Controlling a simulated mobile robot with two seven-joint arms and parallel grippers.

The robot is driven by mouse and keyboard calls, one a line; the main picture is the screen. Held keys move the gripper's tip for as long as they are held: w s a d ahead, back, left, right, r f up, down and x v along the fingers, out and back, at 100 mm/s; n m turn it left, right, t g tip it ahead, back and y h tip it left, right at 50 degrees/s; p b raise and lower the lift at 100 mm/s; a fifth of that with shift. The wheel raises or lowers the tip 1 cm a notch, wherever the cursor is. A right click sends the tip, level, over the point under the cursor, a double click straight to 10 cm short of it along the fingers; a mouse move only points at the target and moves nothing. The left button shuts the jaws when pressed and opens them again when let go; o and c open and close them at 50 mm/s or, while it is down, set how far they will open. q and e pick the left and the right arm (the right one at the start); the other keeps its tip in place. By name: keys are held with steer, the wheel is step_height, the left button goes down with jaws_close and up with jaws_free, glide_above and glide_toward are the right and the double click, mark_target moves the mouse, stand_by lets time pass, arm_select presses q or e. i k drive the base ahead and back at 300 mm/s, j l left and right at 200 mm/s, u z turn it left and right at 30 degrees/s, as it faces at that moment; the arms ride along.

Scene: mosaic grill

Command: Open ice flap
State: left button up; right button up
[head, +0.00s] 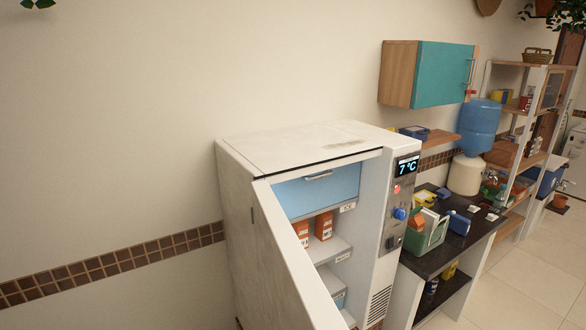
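The ice flap (322,189) is a light blue panel at the top of the white fridge (245,153) in the head view. It looks shut. A small metal handle (319,175) sits near its top edge, and a label reading ICE (348,207) is just below its right end. The fridge's white door (292,262) stands open, swung out toward me on the left, and hides part of the interior's left side. Neither of my grippers is in view.
Orange cartons (323,225) stand on a shelf below the flap. A control panel (399,205) showing 7 °C is to the right. A dark counter (428,262) with boxes adjoins the fridge. A teal cabinet (442,74) hangs above. Floor is free at the lower right.

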mark_target(302, 195)
steer(key=i+l+u, duration=0.4)
steer(key=l, duration=0.15)
steer(key=i+l+u, duration=0.15)
steer(key=l+u, duration=0.3)
steer(key=i+l+u, duration=0.1)
steer(key=l+u, duration=0.3)
steer(key=l, duration=0.35)
steer(key=l+u, duration=0.45)
steer(key=l, duration=0.25)
steer(key=l+u, duration=0.4)
steer(key=l, duration=0.3)
steer(key=k+l+u, duration=0.25)
steer(key=l+u, duration=0.2)
steer(key=l, duration=0.2)
